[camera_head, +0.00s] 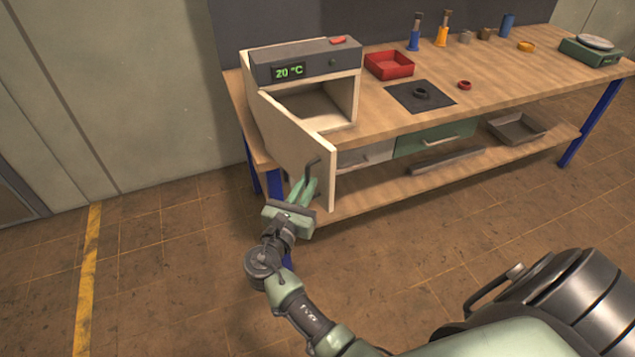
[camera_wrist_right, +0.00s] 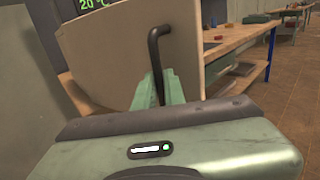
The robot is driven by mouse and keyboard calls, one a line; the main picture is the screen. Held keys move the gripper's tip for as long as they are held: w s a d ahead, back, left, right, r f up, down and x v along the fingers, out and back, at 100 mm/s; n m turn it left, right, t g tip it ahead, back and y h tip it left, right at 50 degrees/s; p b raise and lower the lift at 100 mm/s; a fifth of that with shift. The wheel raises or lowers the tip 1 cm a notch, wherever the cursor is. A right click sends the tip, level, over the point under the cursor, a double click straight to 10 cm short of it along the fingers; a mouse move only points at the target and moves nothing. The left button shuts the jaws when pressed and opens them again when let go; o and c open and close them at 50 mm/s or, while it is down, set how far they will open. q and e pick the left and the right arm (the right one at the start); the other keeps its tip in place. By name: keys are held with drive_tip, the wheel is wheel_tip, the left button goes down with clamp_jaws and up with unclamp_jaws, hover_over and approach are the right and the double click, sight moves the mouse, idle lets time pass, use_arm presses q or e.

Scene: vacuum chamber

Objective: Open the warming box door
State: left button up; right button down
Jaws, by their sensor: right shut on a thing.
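The warming box (camera_head: 305,65) stands at the left end of the workbench, with a grey top panel and a green "20 °C" display. Its cream door (camera_head: 290,130) is swung wide open toward the front, and the hollow inside shows. The dark bent door handle (camera_head: 313,165) is on the door's outer face. My right gripper (camera_head: 305,188) is shut on the handle. In the right wrist view the door (camera_wrist_right: 190,60) fills the middle and the handle (camera_wrist_right: 156,50) rises from between the green fingers. My left gripper is not in view.
On the workbench (camera_head: 385,115) are a red tray (camera_head: 389,65), a dark mat (camera_head: 420,96), a small red ring and a green scale (camera_head: 590,50). Drawers (camera_head: 435,138) and a lower shelf sit below. The floor in front and at the left is clear.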

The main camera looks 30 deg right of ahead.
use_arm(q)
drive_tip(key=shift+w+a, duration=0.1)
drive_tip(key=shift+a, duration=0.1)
use_arm(e)
drive_tip(key=shift+w+a+r, duration=0.3)
drive_tip(key=shift+w+a, duration=0.1)
drive_tip(key=shift+a, duration=0.1)
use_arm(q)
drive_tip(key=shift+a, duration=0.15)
